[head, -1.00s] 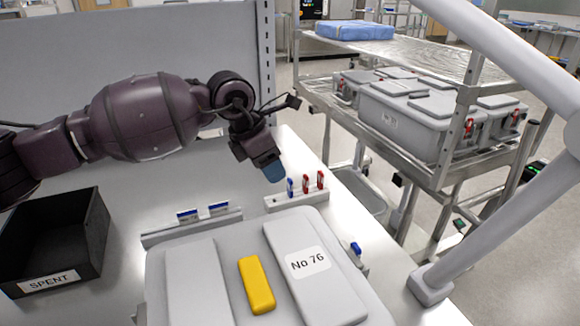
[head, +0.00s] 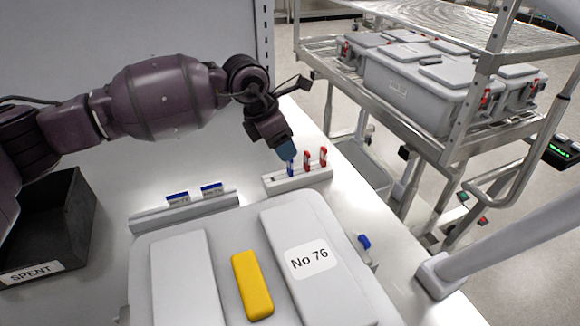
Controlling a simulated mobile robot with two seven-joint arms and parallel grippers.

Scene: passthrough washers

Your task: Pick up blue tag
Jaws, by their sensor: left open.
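The blue tag (head: 291,168) stands upright in a small white rack (head: 300,180) on the white table, to the left of two red tags (head: 307,160). My left gripper (head: 287,152) is directly above the blue tag, pointing down, with its blue-grey fingertips at or very near the tag's top. It is open; whether the fingers touch the tag I cannot tell. The fingertips partly hide the tag's upper end. My right gripper is out of view.
A grey case (head: 205,232) labelled No 76, with a yellow handle (head: 252,285), fills the front. A holder (head: 185,212) with two blue-topped labels lies behind it. A black SPENT bin (head: 55,225) stands left. A metal cart (head: 440,150) with grey cases stands right.

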